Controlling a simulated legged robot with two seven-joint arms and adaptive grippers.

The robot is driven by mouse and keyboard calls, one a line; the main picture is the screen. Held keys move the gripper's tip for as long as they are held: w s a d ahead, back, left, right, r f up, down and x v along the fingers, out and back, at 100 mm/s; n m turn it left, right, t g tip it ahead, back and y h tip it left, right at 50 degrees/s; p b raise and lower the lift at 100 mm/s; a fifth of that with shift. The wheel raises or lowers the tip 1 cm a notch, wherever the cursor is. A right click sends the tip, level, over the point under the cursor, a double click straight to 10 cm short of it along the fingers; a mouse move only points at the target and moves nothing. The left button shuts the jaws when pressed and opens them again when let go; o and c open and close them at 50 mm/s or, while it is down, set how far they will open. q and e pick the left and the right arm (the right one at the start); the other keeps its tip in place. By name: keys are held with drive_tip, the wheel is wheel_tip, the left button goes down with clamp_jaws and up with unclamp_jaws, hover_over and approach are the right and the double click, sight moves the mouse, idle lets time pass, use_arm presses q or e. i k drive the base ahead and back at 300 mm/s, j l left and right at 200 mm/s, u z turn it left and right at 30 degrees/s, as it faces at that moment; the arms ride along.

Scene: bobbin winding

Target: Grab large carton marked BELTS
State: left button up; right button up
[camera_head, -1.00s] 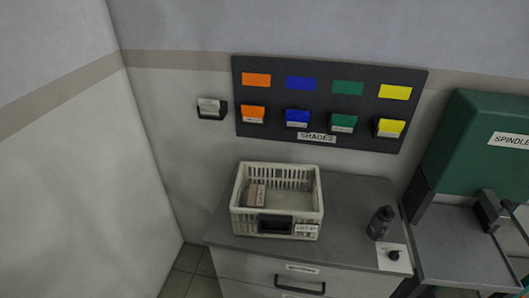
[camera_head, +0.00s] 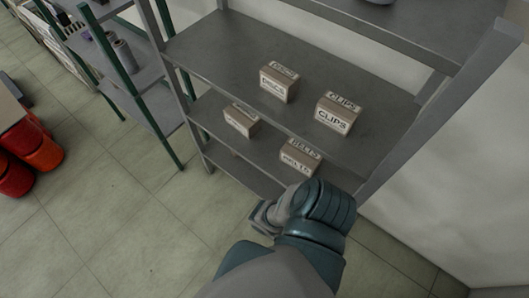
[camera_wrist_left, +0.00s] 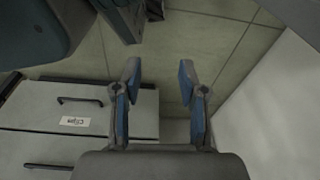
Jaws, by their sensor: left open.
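A brown carton marked BELTS (camera_head: 299,159) sits on the lower shelf of the grey rack, partly under the upper shelf's front edge. A second carton (camera_head: 240,121) stands to its left on that shelf; its label is too small to read surely. I cannot tell from the frames which is the large one. My left gripper (camera_wrist_left: 159,72) is open and empty in the left wrist view, above floor. In the head view an arm of mine crosses the bottom in front of the rack; its fingers are not clear. My right gripper is not in view.
A carton marked CLIPS (camera_head: 335,114) and another carton (camera_head: 279,83) stand on the rack's upper shelf (camera_head: 225,48). A rack post stands at right, by a pale wall. Red bins (camera_head: 36,148) stand at far left; floor between is clear. A drawer cabinet (camera_wrist_left: 85,140) shows in the wrist view.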

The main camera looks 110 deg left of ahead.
sight(296, 155)
drive_tip(key=u, duration=3.2)
